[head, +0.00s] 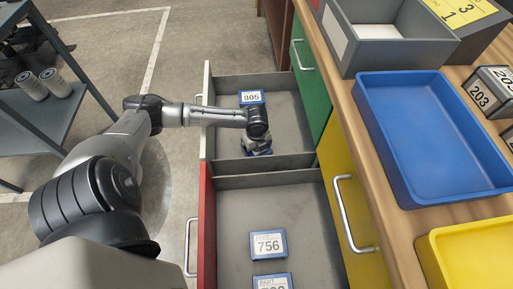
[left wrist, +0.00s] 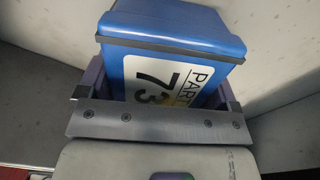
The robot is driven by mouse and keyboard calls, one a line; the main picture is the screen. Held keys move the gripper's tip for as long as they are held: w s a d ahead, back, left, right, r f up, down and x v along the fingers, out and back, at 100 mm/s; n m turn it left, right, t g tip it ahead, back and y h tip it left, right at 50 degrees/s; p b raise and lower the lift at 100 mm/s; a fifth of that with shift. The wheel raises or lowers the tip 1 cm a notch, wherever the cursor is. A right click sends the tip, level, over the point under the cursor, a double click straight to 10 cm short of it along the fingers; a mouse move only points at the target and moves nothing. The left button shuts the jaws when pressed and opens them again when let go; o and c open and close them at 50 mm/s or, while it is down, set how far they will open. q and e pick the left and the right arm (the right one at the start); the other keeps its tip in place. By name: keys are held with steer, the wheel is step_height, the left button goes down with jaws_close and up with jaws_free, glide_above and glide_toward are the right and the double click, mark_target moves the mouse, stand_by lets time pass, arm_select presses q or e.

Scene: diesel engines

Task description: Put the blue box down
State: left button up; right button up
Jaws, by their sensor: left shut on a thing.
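My left gripper (head: 258,147) is inside the far open drawer (head: 285,113), close to that drawer's near wall. It is shut on a blue box (left wrist: 178,35). The left wrist view shows the box between the two fingers, with a white label reading "PART" and "73"; the rest of the number is hidden. In the head view the arm and gripper mostly cover this box. I cannot tell whether the box touches the drawer floor. My right gripper is in neither view.
Another blue box, labelled 805 (head: 251,97), lies farther back in the same drawer. The near open drawer (head: 225,225) holds box 756 (head: 268,244) and one more. A counter with a blue tray (head: 425,130) and yellow tray (head: 475,255) stands right.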

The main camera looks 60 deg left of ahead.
arm_select(q)
steer(key=shift+w+a, duration=0.1)
steer(key=o, duration=1)
steer(key=shift+f, duration=0.1)
steer(key=shift+o, duration=0.2)
step_height(320, 180, up, 11)
steer(key=p, duration=0.6)
steer(key=shift+r+p, duration=0.45)
steer(key=shift+r, duration=0.25)
